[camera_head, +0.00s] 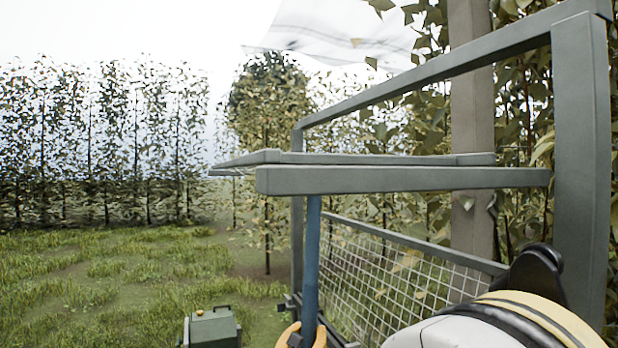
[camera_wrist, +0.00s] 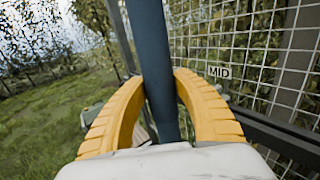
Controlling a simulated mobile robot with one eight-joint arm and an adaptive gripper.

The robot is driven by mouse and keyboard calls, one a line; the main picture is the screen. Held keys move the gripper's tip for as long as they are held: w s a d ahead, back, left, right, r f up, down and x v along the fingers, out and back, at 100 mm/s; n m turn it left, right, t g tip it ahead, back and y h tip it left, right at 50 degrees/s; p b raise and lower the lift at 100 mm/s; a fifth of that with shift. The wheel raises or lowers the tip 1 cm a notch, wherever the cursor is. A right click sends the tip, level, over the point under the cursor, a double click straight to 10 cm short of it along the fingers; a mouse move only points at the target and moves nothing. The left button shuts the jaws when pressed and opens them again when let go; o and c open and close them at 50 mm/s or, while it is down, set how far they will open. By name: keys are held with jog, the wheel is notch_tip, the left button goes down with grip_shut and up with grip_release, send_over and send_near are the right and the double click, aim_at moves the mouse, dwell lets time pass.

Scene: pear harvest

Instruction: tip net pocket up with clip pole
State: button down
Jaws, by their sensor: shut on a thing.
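My gripper (camera_wrist: 162,82) is shut on a dark blue pole (camera_wrist: 150,45), with one orange finger on each side of it. In the head view the orange fingers (camera_head: 303,336) show at the bottom edge. The blue pole (camera_head: 312,250) stands nearly upright there, and its upper part is hidden behind a grey rail. A pale, thin net (camera_head: 335,28) hangs at the top, beyond the rails. Whether the pole touches the net is hidden, and I cannot see a clip.
A grey metal frame (camera_head: 400,180) with rails and wire mesh (camera_head: 390,275) stands close around the pole. A "MID" label (camera_wrist: 219,72) is on the mesh. A post (camera_head: 473,120) and leafy trees are at right. A green box (camera_head: 212,327) sits on open grass at left.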

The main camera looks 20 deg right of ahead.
aim_at(307, 295)
jog(key=shift+r+p, duration=3.3)
jog(key=shift+r, duration=1.65)
jog(key=shift+f, duration=0.1)
jog(key=shift+f+b, duration=6.55)
jog(key=shift+f, duration=0.95)
jog(key=a+f+b, duration=0.3)
jog(key=a, duration=0.9)
